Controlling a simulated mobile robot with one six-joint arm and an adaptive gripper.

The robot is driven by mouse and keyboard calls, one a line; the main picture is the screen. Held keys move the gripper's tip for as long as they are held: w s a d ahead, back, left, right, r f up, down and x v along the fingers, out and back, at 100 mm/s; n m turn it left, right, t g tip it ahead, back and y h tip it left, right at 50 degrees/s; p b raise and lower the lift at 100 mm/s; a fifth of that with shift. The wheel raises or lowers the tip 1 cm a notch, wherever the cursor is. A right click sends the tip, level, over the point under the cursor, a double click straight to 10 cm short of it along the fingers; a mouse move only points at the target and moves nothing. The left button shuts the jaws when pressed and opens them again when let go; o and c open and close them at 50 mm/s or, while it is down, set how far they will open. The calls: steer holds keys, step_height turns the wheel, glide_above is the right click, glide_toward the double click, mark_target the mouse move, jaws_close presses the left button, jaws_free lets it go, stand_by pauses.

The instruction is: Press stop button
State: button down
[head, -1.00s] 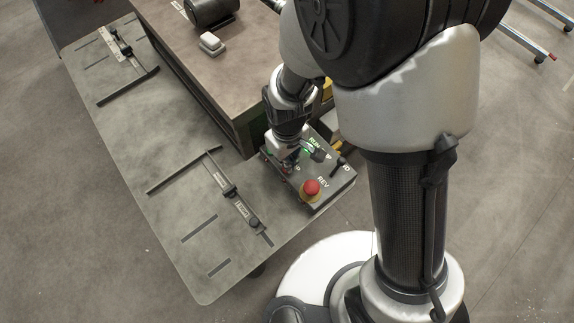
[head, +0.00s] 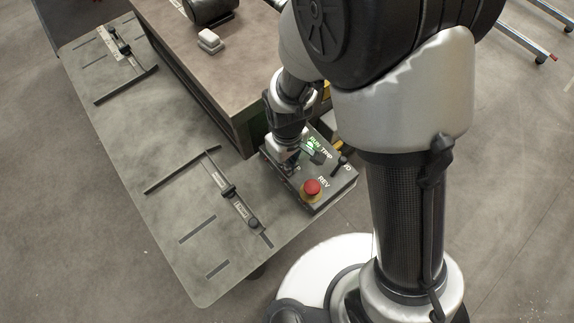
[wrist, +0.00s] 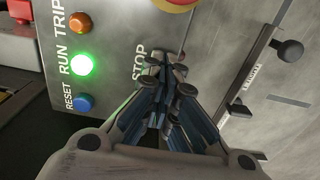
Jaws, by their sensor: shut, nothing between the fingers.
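The control box (head: 335,184) sits at the near right end of the grey table. In the wrist view its panel (wrist: 115,25) carries the label STOP (wrist: 139,63). My gripper (wrist: 168,75) is shut and empty, with its fingertips right beside that label. The stop button itself is hidden behind the fingers, and I cannot tell whether they touch it. In the head view my gripper (head: 288,165) points down over the box's left part. The green RUN lamp (wrist: 81,64) is lit.
A red mushroom button with a yellow collar (head: 312,188) stands close to my gripper. An orange TRIP lamp (wrist: 80,23) and a blue RESET button (wrist: 85,103) are on the panel. A slotted guide bar (head: 232,200) lies on the table to the left.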

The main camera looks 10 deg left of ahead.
steer(key=shift+r+p, duration=2.7)
steer(key=shift+r, duration=0.8)
steer(key=shift+w+d+r, duration=0.1)
steer(key=shift+r, duration=0.05)
step_height(320, 180, up, 6)
steer(key=f+m+t+b, duration=0.1)
steer(key=m+b, duration=0.1)
steer(key=b, duration=0.1)
glide_above(305, 166)
steer(key=d+r+m+t+b, duration=0.1)
steer(key=d+r+m+b, duration=0.1)
steer(key=d+r, duration=0.3)
steer(key=s+d+r+m+t+b, duration=0.2)
steer(key=s+d+r+m+b, duration=0.3)
steer(key=s+d, duration=0.6)
steer(key=shift+r+m+t, duration=0.15)
steer(key=shift+m+t, duration=0.15)
steer(key=shift+m, duration=0.2)
